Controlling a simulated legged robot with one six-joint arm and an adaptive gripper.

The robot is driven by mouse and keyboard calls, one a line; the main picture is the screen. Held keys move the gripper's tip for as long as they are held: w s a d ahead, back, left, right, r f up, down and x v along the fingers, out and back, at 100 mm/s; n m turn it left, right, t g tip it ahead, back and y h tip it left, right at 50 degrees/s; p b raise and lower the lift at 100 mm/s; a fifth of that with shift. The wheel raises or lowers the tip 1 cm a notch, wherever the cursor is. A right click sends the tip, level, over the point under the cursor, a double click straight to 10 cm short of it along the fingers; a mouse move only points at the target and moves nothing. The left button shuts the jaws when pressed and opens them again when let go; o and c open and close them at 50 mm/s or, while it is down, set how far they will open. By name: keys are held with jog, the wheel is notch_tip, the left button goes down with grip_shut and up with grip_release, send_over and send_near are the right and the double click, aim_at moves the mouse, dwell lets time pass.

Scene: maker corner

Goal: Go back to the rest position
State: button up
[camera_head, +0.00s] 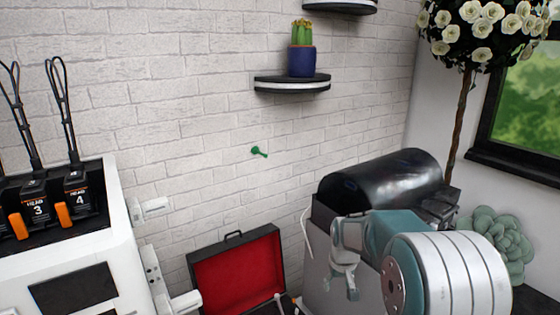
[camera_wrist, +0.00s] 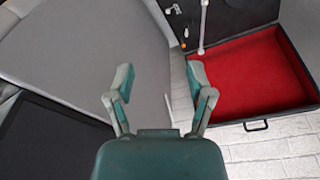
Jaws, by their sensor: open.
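My gripper (camera_wrist: 160,98) is open and empty in the wrist view, its two fingers spread apart. In the head view my gripper (camera_head: 345,272) hangs at the lower middle right, in front of a grey box-like unit. Below it in the wrist view are a grey panel and a red-lined case. Nothing lies between the fingertips. My arm covers part of the lower right of the head view.
The open case (camera_head: 238,275) with red lining stands by the brick wall; it also shows in the wrist view (camera_wrist: 250,80). A white machine (camera_head: 130,255) stands left. A black cylinder (camera_head: 385,180) tops the grey unit. A shelf (camera_head: 292,84) holds a cactus pot (camera_head: 302,60).

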jog(key=s+r+t, duration=0.2)
jog(key=s+r, duration=1.2)
jog(key=s, duration=0.1)
jog(key=s+r+m+t, duration=0.1)
jog(key=s, duration=1.5)
jog(key=shift+s+r+m+t, duration=0.2)
jog(key=shift+r+m+t, duration=0.1)
jog(key=shift+t, duration=0.1)
